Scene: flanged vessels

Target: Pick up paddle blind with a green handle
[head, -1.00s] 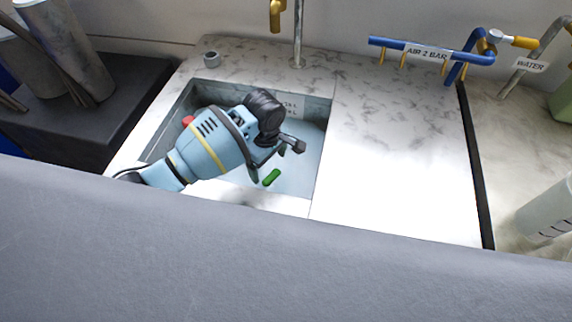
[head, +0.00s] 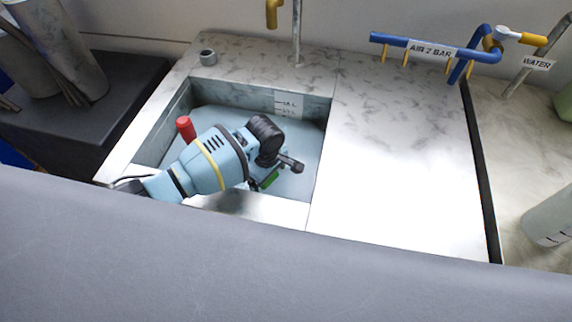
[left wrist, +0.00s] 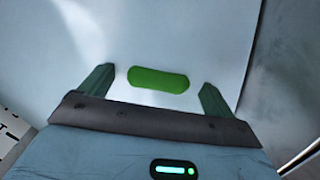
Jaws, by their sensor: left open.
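The green handle (head: 270,179) of a paddle blind lies low in the sink basin, partly hidden by my left gripper in the head view. In the left wrist view the green handle (left wrist: 158,79) is a rounded bar. It sits between the two dark green fingers of my left gripper (left wrist: 156,84), which are open with a gap on each side. I cannot tell the height of the fingers over it. The plate of the blind is not clear against the pale basin. My right gripper is not in view.
A red handle (head: 186,128) stands in the basin left of my left arm. The basin walls (head: 300,105) surround the arm. The marble counter (head: 400,170) to the right is clear. Blue and yellow pipework (head: 430,48) runs at the back.

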